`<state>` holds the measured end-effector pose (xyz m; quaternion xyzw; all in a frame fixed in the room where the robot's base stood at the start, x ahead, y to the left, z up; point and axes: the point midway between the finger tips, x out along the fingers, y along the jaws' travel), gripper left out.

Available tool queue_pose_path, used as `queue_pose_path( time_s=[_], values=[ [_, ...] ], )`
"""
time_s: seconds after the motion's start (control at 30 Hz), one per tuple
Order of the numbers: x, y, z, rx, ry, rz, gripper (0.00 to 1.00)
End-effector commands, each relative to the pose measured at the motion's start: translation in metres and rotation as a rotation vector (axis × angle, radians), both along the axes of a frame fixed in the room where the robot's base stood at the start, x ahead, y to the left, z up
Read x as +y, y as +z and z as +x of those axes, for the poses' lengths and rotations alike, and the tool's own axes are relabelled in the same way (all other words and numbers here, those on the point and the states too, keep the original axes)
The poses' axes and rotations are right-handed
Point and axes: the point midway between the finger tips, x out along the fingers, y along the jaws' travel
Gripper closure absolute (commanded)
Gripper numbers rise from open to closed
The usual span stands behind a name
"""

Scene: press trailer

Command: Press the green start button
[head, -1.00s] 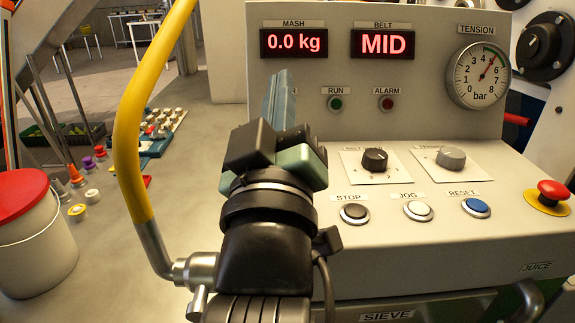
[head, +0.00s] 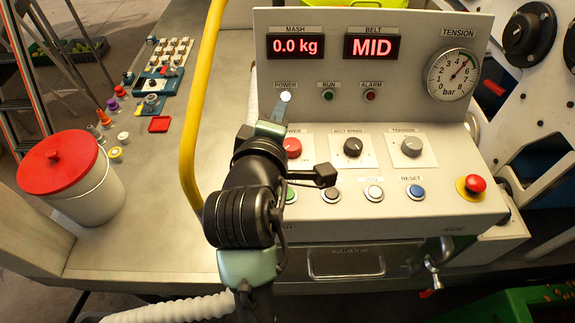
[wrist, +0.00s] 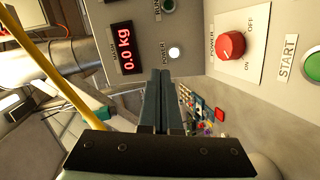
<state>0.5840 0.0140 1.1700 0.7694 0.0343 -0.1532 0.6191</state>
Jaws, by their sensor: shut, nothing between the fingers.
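The green start button (head: 291,196) shows only partly in the head view, at the left of the lower button row, beside my arm. In the wrist view the green button (wrist: 313,66), labelled START, is cut by the right edge. My gripper (head: 277,117) is shut and empty in front of the left part of the panel, below the white POWER lamp (head: 285,96). In the wrist view its closed fingers (wrist: 160,75) point up toward the panel, well left of the button and not touching it.
A red power knob (wrist: 231,45) lies between gripper and button in the wrist view. A yellow curved pipe (head: 200,110) stands left of my arm. Other buttons and a red emergency stop (head: 475,184) sit to the right. A red-lidded bucket (head: 75,175) stands on the left.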

Motion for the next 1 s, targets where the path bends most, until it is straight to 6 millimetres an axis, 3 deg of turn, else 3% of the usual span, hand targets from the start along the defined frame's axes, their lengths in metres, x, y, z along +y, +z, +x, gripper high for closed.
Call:
queue_pose_path(
  time_s=[0.03, 0.37, 0.7, 1.0],
  values=[
    [0.001, 0.012, -0.002, 0.039, 0.006, -0.038, 1.0],
    [-0.001, 0.01, -0.023, 0.282, 0.063, -0.298, 1.0],
    [-0.004, 0.013, -0.057, 0.527, 0.162, -0.55, 1.0],
    [-0.006, 0.011, -0.079, 0.652, 0.231, -0.677, 1.0]
  ],
)
